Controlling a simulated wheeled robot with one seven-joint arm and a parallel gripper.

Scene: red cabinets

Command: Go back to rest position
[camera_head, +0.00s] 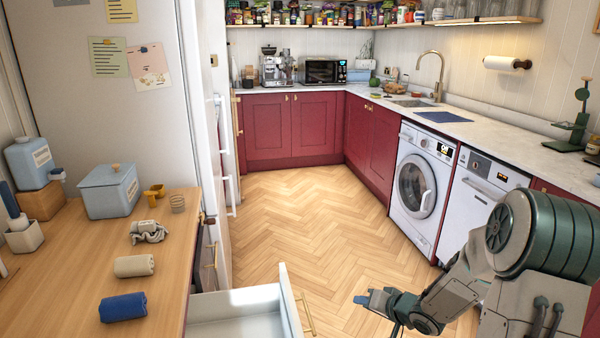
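My gripper (374,300) is at the lower right of the head view, at the end of my grey-green arm, in front of the washing machine. It is over the wood floor, to the right of an open drawer (238,312) and apart from it. A blue tip shows at its left end; the fingers are too small and turned away to tell whether they are open or shut. I see nothing clearly held in it. The drawer is pulled out from under the wooden counter, and the visible part of its white interior looks empty.
The wooden counter (75,270) holds a blue rolled cloth (123,307), a beige rolled cloth (134,266), a crumpled grey cloth (148,232) and a blue-grey lidded box (110,191). A washing machine (420,185) stands at right. The herringbone floor (310,225) is clear in the middle.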

